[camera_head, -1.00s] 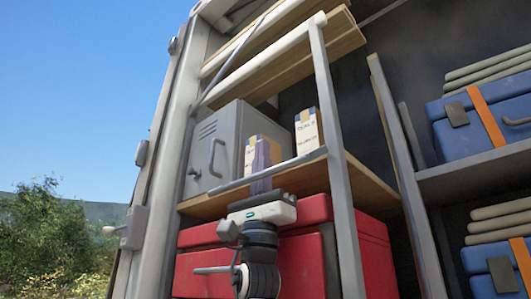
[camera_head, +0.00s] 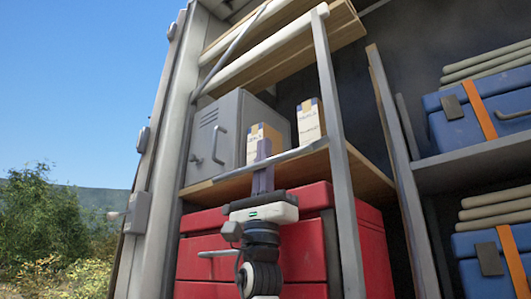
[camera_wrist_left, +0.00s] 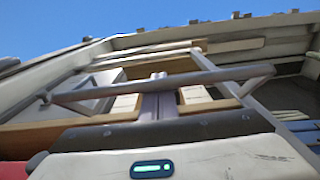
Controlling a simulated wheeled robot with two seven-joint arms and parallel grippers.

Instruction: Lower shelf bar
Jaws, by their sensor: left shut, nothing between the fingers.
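The grey shelf bar (camera_head: 300,151) runs across the front of the wooden middle shelf, sloping up to the right toward the upright post. It also shows in the wrist view (camera_wrist_left: 220,75), crossing the upper middle. My left gripper (camera_head: 263,150) points up from below, in front of the red case. Its fingers are shut together and empty, and overlap the bar near its middle. In the wrist view the closed fingers (camera_wrist_left: 158,104) stand upright at the bar. I cannot tell whether they touch it. My right gripper is not in view.
A grey locker box (camera_head: 228,125) and two small cartons (camera_head: 309,120) stand on the wooden shelf (camera_head: 365,178). A red case (camera_head: 300,255) sits below, close behind my left wrist. A grey post (camera_head: 338,150) rises to the right. Blue cases (camera_head: 480,112) fill the right shelves. Open sky lies left.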

